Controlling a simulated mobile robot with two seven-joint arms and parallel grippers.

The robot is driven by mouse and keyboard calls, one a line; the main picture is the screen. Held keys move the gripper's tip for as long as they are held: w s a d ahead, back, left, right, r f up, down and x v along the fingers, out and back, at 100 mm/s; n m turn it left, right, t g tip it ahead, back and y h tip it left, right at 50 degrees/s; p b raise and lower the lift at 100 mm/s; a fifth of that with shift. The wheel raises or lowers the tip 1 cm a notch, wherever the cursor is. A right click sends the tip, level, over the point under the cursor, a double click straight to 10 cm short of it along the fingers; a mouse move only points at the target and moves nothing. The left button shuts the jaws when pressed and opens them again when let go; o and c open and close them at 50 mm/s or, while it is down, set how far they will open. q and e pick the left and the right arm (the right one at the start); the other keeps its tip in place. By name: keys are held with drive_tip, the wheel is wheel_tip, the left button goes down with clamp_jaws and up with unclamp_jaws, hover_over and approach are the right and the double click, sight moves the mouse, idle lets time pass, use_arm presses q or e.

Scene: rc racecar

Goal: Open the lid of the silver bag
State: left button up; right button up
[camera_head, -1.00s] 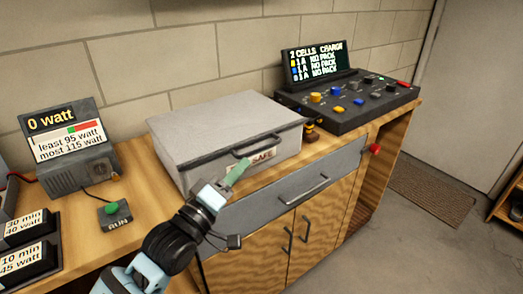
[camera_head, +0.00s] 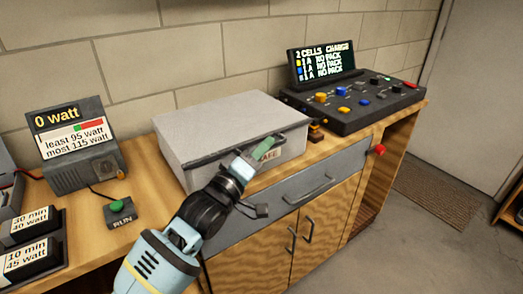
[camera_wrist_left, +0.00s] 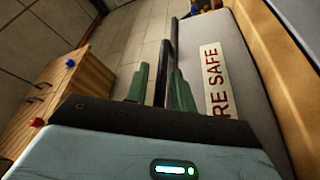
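The silver bag (camera_head: 225,120) is a flat, light grey, box-like case on the wooden bench, with its lid down. A black handle runs along its front, and a label with "SAFE" is on its front face. In the left wrist view the bag's label (camera_wrist_left: 213,85) reads "RE SAFE". My left gripper (camera_head: 260,151) is at the front of the bag, partly covering the handle and label. In the left wrist view its two green fingers (camera_wrist_left: 160,88) stand apart, with the black handle bar (camera_wrist_left: 168,50) between them; contact cannot be told. My right gripper is not in view.
A black charger panel (camera_head: 355,108) with knobs and a screen stands right of the bag. A watt meter (camera_head: 75,145), a RUN button (camera_head: 118,208) and black blocks (camera_head: 35,258) are on the left. A grey drawer (camera_head: 290,200) is below the bag.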

use_arm(q)
clamp_jaws()
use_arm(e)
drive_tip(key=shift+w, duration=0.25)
